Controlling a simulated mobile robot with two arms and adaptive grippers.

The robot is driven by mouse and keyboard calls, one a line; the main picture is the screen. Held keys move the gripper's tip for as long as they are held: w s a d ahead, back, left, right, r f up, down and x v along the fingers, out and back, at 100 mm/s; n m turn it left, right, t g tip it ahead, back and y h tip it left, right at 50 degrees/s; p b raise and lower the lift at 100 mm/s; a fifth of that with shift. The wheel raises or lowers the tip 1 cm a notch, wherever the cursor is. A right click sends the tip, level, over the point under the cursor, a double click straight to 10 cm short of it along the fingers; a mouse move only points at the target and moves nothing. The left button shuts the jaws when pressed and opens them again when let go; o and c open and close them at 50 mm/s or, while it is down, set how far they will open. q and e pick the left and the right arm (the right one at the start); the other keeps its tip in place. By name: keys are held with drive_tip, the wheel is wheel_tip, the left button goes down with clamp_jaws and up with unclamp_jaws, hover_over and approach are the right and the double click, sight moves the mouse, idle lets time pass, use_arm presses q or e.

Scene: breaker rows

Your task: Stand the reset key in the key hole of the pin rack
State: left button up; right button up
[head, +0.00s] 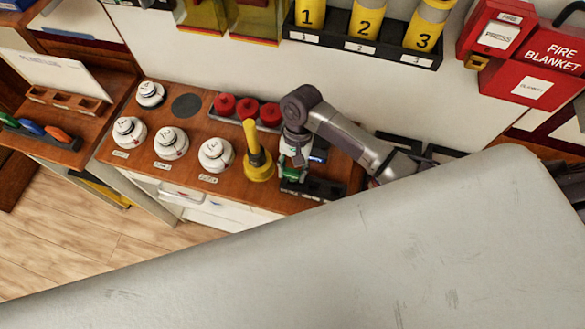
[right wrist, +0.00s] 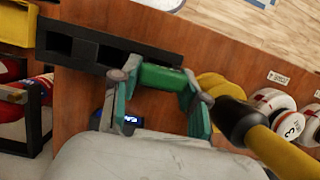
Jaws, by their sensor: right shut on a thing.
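My right gripper (head: 291,176) is over the front right of the wooden counter, pointing down. In the right wrist view its fingers (right wrist: 158,88) are closed on a green piece (right wrist: 160,76), which looks like the reset key. The piece lies across between the fingertips; its lower end cannot be made out. A black rack with square holes (head: 322,188), seemingly the pin rack, is at the counter's front edge beside the fingers. In the wrist view the rack (right wrist: 90,52) runs behind the green piece, and I cannot tell whether they touch. My left gripper is not in view.
A yellow upright handle with a black band (head: 256,155) stands close to the left of the right gripper. White round knobs (head: 215,154) and red caps (head: 246,108) are farther left. A small blue-lit display (right wrist: 130,119) is close to the fingers.

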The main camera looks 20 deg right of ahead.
drive_tip(key=shift+f, duration=1.05)
drive_tip(key=o, duration=1.3)
drive_tip(key=v, duration=1.2)
drive_tip(key=shift+f, duration=0.1)
